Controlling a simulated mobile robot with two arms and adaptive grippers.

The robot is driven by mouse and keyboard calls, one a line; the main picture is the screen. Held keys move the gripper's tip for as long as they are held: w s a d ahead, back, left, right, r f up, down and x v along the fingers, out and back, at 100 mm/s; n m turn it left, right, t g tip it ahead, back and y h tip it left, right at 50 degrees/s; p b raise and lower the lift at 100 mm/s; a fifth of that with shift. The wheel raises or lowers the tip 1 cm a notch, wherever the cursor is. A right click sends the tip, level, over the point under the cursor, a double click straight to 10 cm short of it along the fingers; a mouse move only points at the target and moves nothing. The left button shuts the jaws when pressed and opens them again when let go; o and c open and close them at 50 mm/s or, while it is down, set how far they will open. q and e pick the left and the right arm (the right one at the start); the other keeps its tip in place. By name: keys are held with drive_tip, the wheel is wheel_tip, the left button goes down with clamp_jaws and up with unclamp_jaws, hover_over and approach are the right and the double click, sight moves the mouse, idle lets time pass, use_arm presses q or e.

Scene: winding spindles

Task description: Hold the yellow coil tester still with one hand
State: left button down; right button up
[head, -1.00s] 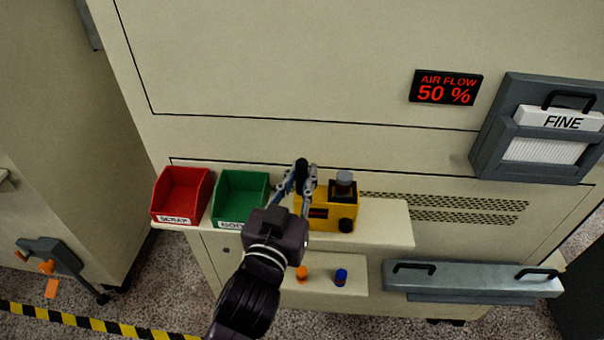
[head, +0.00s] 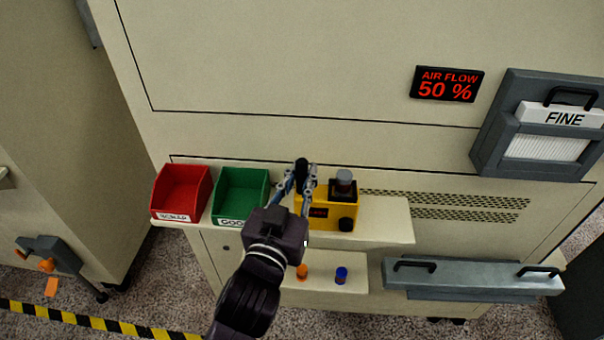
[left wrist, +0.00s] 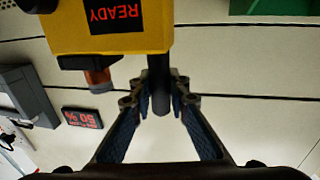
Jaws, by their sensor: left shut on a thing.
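The yellow coil tester (head: 335,209) stands on the upper shelf beside the green bin, with a grey-capped socket on top and a black knob at its front. In the left wrist view the tester (left wrist: 62,30) appears upside down, with READY in red on its display. My left gripper (head: 301,172) is at the tester's left end. In the left wrist view its fingers (left wrist: 161,98) are closed around a black upright post (left wrist: 157,70) beside the yellow body. My right gripper is in neither view.
A red scrap bin (head: 180,193) and a green bin (head: 240,195) stand left of the tester. An orange piece (head: 302,272) and a blue piece (head: 341,275) are on the lower shelf (head: 322,284). The upper shelf's right end (head: 390,222) is clear.

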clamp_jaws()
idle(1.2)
